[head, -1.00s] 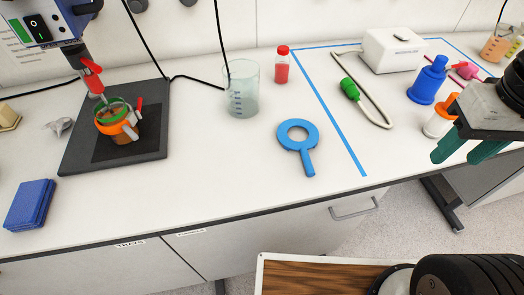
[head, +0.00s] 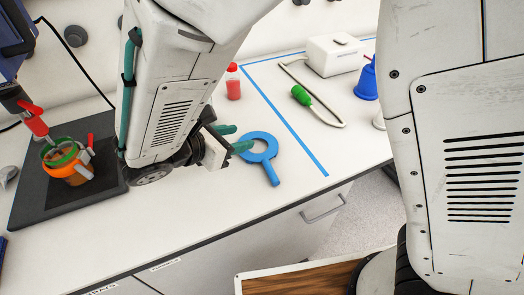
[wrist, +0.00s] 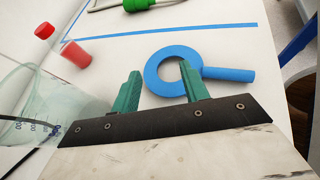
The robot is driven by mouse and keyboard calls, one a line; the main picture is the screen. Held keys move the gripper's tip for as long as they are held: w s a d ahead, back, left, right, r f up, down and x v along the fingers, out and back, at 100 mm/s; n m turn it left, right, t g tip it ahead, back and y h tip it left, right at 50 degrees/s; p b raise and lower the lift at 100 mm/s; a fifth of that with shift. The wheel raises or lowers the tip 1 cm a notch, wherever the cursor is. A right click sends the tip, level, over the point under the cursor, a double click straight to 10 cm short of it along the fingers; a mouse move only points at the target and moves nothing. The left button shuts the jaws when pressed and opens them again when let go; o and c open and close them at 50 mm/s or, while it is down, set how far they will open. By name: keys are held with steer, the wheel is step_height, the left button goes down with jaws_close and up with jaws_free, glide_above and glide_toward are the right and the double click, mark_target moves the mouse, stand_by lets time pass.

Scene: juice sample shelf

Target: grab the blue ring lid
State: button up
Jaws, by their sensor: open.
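The blue ring lid (head: 262,150) lies flat on the white bench, its handle pointing toward the front edge in the head view. In the wrist view the ring lid (wrist: 212,74) lies just past my fingertips, handle to the right. My gripper (head: 232,139) is open, with green fingers. In the wrist view the gripper (wrist: 158,75) has one finger overlapping the ring's opening and the other left of the ring. Nothing is between the fingers. The height of the fingertips above the bench is hard to tell. My arm hides part of the bench in the head view.
A clear beaker (wrist: 35,105) stands close to the gripper's left in the wrist view. A red-capped bottle (head: 233,82) stands behind the lid. Blue tape (head: 285,120) marks an area holding a green-handled tool (head: 302,96). An orange-and-green jar (head: 68,160) sits on a dark pad.

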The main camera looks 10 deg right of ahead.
mark_target(249, 136)
steer(key=a+f+n, duration=0.1)
steer(key=a+f+n+t, duration=0.1)
steer(key=a, duration=0.1)
steer(key=shift+s, duration=0.2)
steer(key=shift+w+f+t, duration=0.15)
steer(key=shift+w+t, duration=0.05)
steer(key=shift+t, duration=0.1)
steer(key=x, duration=0.7)
steer(key=shift+d+f, duration=0.1)
jaws_close()
